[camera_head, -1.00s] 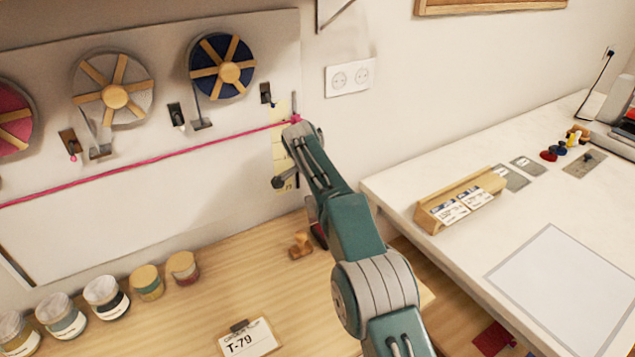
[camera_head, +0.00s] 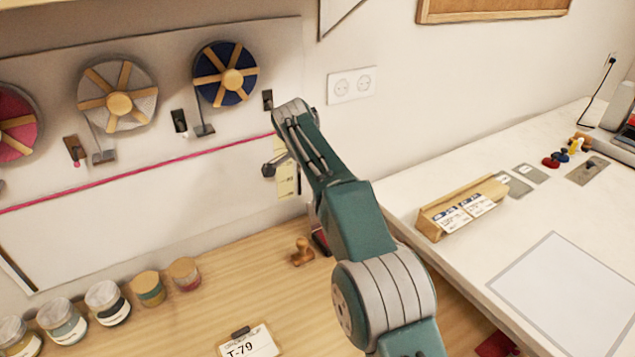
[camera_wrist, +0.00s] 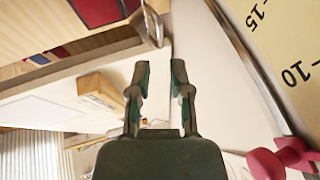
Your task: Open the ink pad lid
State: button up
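A small dark object with a red side (camera_head: 320,238), possibly the ink pad, is at the back of the wooden bench, beside a wooden stamp (camera_head: 302,252). My arm partly covers it, and I cannot make out its lid. In the wrist view, my gripper (camera_wrist: 159,68) has its two fingers apart with nothing between them. My forearm hides the fingers in the head view.
A yellow ruler (camera_wrist: 290,55) and a pink knob (camera_wrist: 265,164) are close on the gripper's right in the wrist view. A pink line (camera_head: 130,175) crosses the wall board. Several jars (camera_head: 107,302) and a T-79 card (camera_head: 250,342) stand on the bench. A white table (camera_head: 440,180) is at right.

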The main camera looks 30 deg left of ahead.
jog(key=shift+v, duration=1.7)
jog(key=w+d+r+n, duration=0.1)
jog(key=d+r, duration=0.3)
jog(key=d, duration=0.4)
jog(key=w+d+r+n, duration=0.1)
jog(key=d+r, duration=0.3)
jog(key=d, duration=0.4)
jog(key=s+d+r+n, duration=0.1)
jog(key=s+d+r, duration=0.1)
jog(key=d, duration=0.6)
jog(key=s+d+r, duration=0.2)
jog(key=d, duration=0.6)
jog(key=s+d+f+n, duration=0.1)
jog(key=s+d+f, duration=0.4)
jog(key=s+d, duration=0.5)
jog(key=s+d+f+n, duration=0.2)
jog(key=s+d+f, duration=0.4)
jog(key=s+d, duration=0.5)
jog(key=s, duration=0.4)
jog(key=shift+f+h, duration=0.3)
